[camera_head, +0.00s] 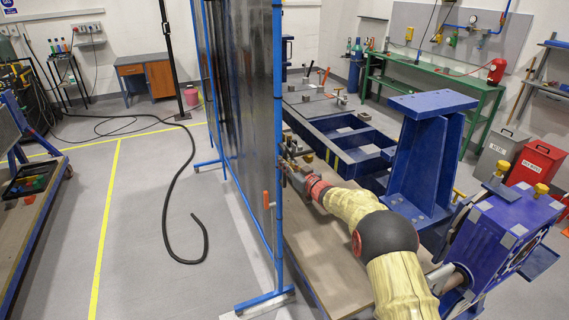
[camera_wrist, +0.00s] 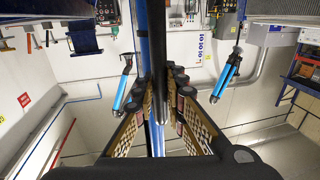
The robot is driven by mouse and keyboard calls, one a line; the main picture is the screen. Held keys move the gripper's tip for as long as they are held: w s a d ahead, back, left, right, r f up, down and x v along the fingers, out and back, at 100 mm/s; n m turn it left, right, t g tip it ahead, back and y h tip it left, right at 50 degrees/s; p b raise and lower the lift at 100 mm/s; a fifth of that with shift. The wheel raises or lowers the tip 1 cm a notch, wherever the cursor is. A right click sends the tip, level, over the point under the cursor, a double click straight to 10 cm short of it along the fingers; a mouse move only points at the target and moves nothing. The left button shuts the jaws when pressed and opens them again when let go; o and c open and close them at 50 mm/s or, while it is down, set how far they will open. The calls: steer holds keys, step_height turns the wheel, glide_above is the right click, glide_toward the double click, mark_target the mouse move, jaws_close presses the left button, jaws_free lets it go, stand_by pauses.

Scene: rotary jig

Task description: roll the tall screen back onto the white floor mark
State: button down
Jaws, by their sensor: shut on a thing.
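The tall screen (camera_head: 250,110), a dark panel in a blue frame, stands upright in the middle of the head view. Its near blue foot (camera_head: 264,301) is on the floor. A pale strip (camera_head: 230,315) shows at the foot's edges; I cannot tell if it is the white floor mark or part of the foot. My gripper (camera_head: 287,152) is at the screen's near upright, from the right. In the wrist view my gripper (camera_wrist: 162,82) is shut on a dark upright bar (camera_wrist: 160,40), with a blue post behind it. The exact contact is partly hidden.
A workbench (camera_head: 325,250) with a blue jig (camera_head: 425,160) stands close right of the screen. A black hose (camera_head: 170,190) lies on the floor to the left, near a yellow line (camera_head: 108,220). Grey floor between them and the screen is clear.

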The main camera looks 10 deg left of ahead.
steer(key=c, duration=1.9)
jaws_free()
steer(key=shift+o, duration=0.3)
steer(key=shift+d, duration=0.1)
steer(key=v, duration=1.2)
